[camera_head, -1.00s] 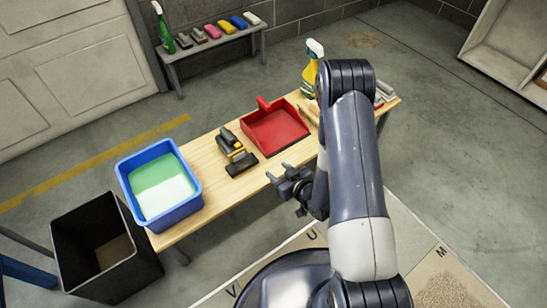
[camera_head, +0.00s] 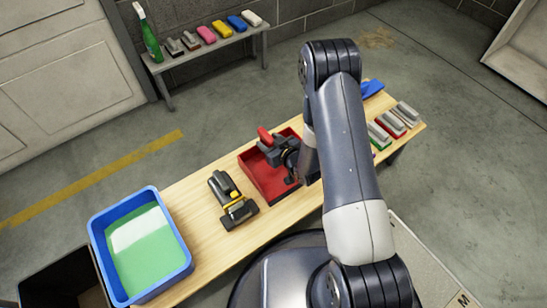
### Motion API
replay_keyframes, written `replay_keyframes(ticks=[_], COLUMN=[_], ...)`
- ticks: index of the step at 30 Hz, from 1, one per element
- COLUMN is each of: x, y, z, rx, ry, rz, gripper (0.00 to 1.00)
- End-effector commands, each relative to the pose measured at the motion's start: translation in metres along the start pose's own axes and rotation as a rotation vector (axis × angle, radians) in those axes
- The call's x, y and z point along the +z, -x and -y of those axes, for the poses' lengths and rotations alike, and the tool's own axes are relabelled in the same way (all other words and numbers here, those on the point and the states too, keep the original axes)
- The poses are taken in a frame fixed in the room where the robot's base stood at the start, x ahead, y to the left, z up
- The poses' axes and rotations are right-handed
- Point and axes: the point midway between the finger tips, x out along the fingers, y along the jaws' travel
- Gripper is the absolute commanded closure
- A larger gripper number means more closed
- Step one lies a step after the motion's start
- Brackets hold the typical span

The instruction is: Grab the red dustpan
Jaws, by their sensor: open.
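The red dustpan (camera_head: 262,179) lies on the wooden bench, its short red handle (camera_head: 265,137) at the far side. My gripper (camera_head: 268,148) is open and over the pan, with its fingertips close to the handle. I cannot tell whether the fingers are around the handle or just above or beside it. My gripper and arm hide the right part of the pan.
A black and yellow tool (camera_head: 231,200) lies left of the dustpan on the bench (camera_head: 190,190). A blue tub (camera_head: 180,273) of green liquid stands at the left end. Several brushes (camera_head: 391,124) and a blue item (camera_head: 371,88) lie at the right end.

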Motion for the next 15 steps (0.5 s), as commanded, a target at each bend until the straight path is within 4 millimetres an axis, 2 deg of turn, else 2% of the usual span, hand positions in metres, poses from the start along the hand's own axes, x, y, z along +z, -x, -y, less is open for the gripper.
replay_keyframes(ticks=[1, 4, 11, 15], x=[0.0020, 0.0014, 0.0005, 0.0006], y=[-0.0078, -0.0149, -0.0159, -0.0158], z=[-0.0001, -0.0001, -0.0002, -0.0003], rx=[0.000, 0.001, 0.001, 0.001], ry=[0.000, 0.000, -0.001, -0.001], rz=[-0.001, 0.000, 0.001, 0.001], gripper=[0.53, 0.53, 0.53, 0.63])
